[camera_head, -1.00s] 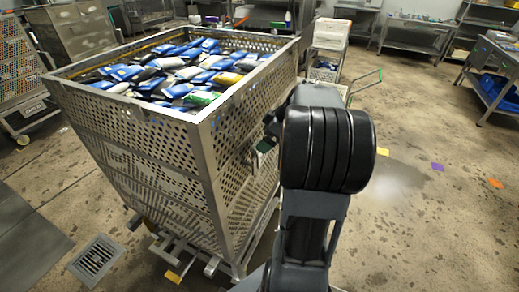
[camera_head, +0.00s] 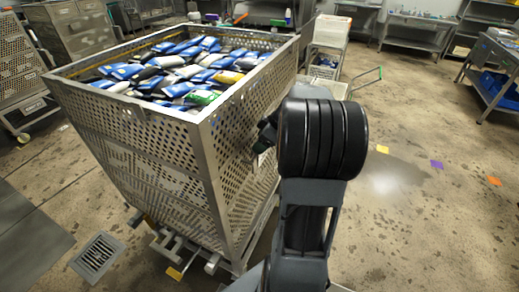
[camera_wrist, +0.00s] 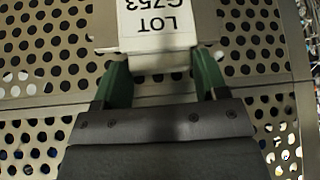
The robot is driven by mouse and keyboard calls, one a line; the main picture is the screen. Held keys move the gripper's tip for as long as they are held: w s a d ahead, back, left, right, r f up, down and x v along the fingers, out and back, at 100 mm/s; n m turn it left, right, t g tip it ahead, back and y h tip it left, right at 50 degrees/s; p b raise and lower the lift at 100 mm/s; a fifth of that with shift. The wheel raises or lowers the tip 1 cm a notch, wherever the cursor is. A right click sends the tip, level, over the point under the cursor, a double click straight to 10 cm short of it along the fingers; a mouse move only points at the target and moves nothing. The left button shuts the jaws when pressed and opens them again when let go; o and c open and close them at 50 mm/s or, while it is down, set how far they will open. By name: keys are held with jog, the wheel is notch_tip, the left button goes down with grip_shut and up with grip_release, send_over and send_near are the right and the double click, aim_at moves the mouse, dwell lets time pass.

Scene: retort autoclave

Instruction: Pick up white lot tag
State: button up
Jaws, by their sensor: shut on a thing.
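The white lot tag (camera_wrist: 157,25) shows at the top of the wrist view, with the black print "LOT" and a number upside down. It lies in front of the perforated metal wall of the basket. My gripper (camera_wrist: 160,62) has its two green fingers on either side of the tag's lower end, shut on it. In the head view, the gripper end (camera_head: 266,135) is beside the right wall of the basket and is mostly hidden behind my arm. Only a small pale part of the tag shows there.
The perforated basket (camera_head: 150,130) stands on a wheeled frame and is full of blue, white and other pouches (camera_head: 185,70). A cart with white boxes (camera_head: 331,32) stands behind. Steel tables line the back and right. The floor at right is mostly clear.

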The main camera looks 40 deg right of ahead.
jog(key=shift+c, duration=0.8)
